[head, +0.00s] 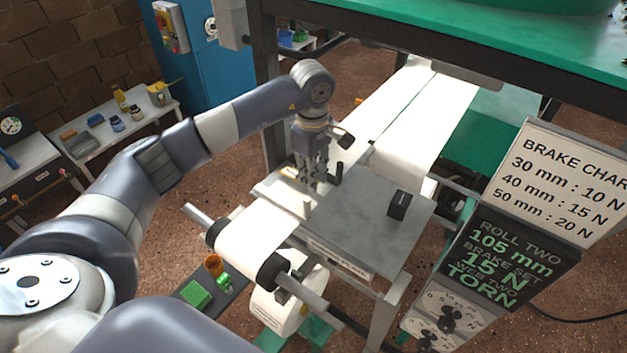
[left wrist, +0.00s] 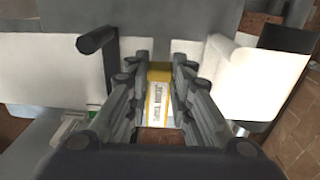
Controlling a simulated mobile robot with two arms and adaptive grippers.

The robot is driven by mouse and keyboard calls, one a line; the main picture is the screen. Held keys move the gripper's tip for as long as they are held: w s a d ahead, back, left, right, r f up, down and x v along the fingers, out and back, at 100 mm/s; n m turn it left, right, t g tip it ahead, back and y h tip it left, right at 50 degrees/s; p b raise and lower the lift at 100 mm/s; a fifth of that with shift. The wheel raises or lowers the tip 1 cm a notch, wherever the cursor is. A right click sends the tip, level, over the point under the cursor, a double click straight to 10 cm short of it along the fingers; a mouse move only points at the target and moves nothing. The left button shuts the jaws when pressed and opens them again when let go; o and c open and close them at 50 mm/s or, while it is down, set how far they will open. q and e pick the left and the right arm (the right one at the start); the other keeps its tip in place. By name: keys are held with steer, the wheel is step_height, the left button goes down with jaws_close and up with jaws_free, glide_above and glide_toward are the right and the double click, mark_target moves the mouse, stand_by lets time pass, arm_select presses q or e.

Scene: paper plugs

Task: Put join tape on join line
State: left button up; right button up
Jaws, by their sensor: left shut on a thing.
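My left gripper (head: 316,182) points down over the left edge of the grey metal table (head: 365,230). In the left wrist view its fingers (left wrist: 160,110) are closed on a small yellow and white piece with printed lettering (left wrist: 158,92), which looks like the join tape. In the head view the fingers mostly hide this piece. White paper web (head: 255,238) runs over a roller at the table's front left, and more white web (head: 425,110) lies behind the table. I cannot make out the join line. My right gripper is not in view.
A black block (head: 399,204) stands on the metal table. A brake chart sign (head: 565,185) and a dark display (head: 508,255) reading "TORN" stand at the right. A dark tray with a green block (head: 196,294) is at the front left. A green-topped bench (head: 480,35) overhangs the back.

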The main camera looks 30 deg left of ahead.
arm_select(q)
step_height(320, 180, down, 3)
steer(key=shift+s+d+f+p, duration=0.1)
steer(key=shift+p, duration=0.5)
steer(key=shift+f, duration=0.2)
steer(key=o, duration=0.7)
steer(key=shift+r, duration=0.1)
